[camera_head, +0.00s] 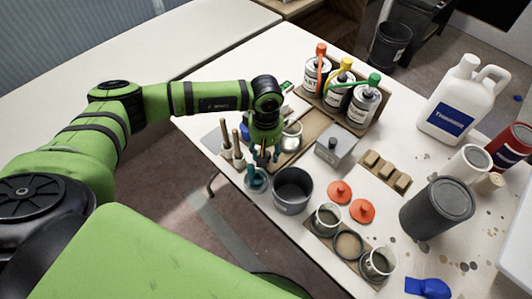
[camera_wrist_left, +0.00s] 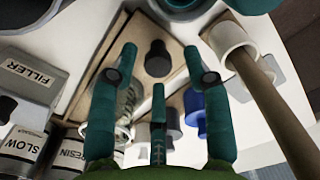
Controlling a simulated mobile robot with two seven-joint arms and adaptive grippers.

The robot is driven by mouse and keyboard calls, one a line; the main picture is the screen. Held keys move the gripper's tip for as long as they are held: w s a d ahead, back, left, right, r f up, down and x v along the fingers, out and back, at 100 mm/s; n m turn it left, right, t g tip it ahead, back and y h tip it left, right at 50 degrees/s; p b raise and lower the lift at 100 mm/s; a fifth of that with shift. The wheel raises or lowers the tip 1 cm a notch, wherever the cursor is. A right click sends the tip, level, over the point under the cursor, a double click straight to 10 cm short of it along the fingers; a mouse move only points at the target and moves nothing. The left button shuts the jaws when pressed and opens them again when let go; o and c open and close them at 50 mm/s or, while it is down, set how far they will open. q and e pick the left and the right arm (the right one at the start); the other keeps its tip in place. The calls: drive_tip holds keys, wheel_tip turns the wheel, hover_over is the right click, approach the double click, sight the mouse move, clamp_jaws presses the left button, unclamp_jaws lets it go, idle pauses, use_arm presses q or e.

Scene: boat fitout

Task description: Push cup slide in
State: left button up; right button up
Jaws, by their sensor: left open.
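My left gripper (camera_head: 264,155) hangs over the work table near a wooden board (camera_head: 307,127). In the left wrist view its teal fingers (camera_wrist_left: 158,62) are spread and nothing is between them. A dark round knob or cup (camera_wrist_left: 157,58) shows beyond the fingertips, against a wooden panel (camera_wrist_left: 118,30). I cannot tell whether the fingers touch it. A metal cup (camera_head: 292,134) stands beside the gripper in the head view. Which part is the cup slide is not clear, as the gripper covers part of this area. My right gripper is not in view.
A grey pot (camera_head: 293,190) and a small teal cup (camera_head: 256,180) stand close in front of the gripper. Upright wooden handles (camera_head: 237,143) are at its left. A grey box (camera_head: 335,147) and pump-top cans (camera_head: 340,88) are to the right.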

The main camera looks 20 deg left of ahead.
use_arm(q)
drive_tip(key=shift+f, duration=1.35)
